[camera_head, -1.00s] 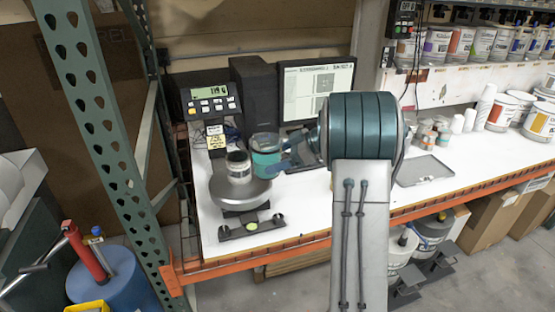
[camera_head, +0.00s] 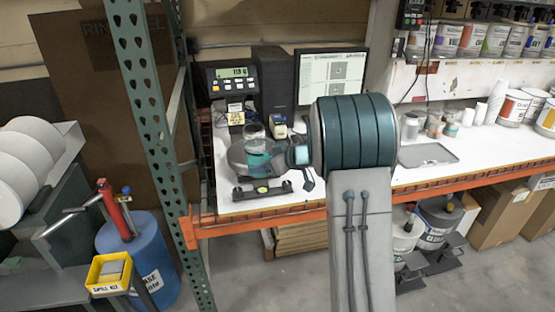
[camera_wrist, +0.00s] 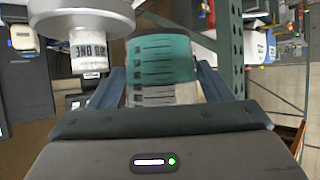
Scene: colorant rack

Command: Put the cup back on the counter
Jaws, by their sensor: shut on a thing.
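The cup (camera_head: 256,147) is clear with teal contents and appears in front of the scale's round pan (camera_head: 238,158) at the left of the white counter (camera_head: 478,146). It also shows in the wrist view (camera_wrist: 165,60), with dark graduation marks. My gripper (camera_head: 271,157) is shut on its sides; both fingers flank it in the wrist view (camera_wrist: 160,92). The cup looks held off the counter.
A scale display (camera_head: 229,80), a dark computer tower (camera_head: 271,80) and a monitor (camera_head: 325,75) stand behind. A grey tray (camera_head: 428,154) lies to the right, near small cups. A green rack post (camera_head: 150,90) rises at left.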

